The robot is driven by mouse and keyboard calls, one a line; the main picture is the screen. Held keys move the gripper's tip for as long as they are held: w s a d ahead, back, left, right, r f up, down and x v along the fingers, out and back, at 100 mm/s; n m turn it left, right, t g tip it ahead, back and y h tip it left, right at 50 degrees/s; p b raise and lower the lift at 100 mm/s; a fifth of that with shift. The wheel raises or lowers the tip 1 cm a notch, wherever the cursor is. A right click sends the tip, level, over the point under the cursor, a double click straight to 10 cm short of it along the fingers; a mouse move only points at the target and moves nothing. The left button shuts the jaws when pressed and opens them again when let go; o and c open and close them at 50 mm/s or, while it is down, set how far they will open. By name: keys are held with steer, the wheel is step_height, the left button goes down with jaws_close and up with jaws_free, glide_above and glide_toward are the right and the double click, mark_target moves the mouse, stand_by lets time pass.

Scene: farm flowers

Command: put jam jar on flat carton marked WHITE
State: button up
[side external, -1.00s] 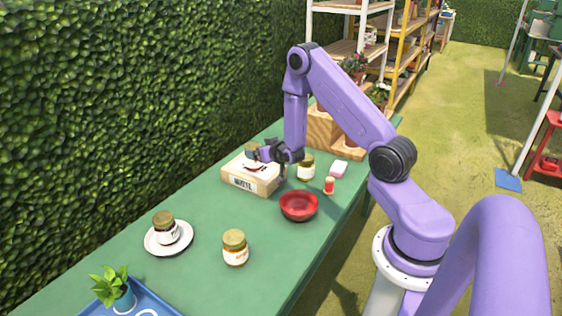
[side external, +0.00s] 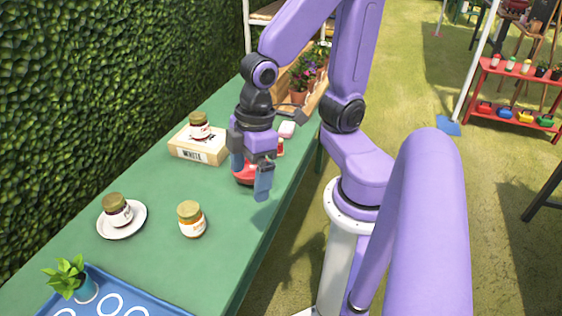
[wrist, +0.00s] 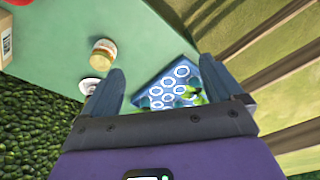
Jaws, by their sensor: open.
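A jam jar (side external: 199,126) with a gold lid stands upright on the flat carton marked WHITE (side external: 190,152). A second jar (side external: 117,210) stands on a white saucer (side external: 132,226). A third jar (side external: 192,220) stands on the bare green table and also shows in the wrist view (wrist: 103,54). My gripper (side external: 250,181) is open and empty, pointing down above the table to the right of the carton, apart from the jars. Its fingers (wrist: 160,80) show spread in the wrist view. The carton's edge (wrist: 5,40) shows at that view's left.
A red bowl (side external: 243,176) is partly hidden behind my gripper. A blue tray (side external: 112,302) with a potted plant (side external: 66,277) is at the near end. A wooden crate of flowers stands at the far end. A hedge (side external: 90,90) borders the left side.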

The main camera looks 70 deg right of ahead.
steer(key=s+d+r+n+h, duration=0.1)
steer(key=s+d+n, duration=0.1)
steer(key=s, duration=0.3)
steer(key=shift+s+d+r+g, duration=0.2)
steer(key=shift+d+r+g, duration=0.15)
steer(key=shift+d, duration=0.2)
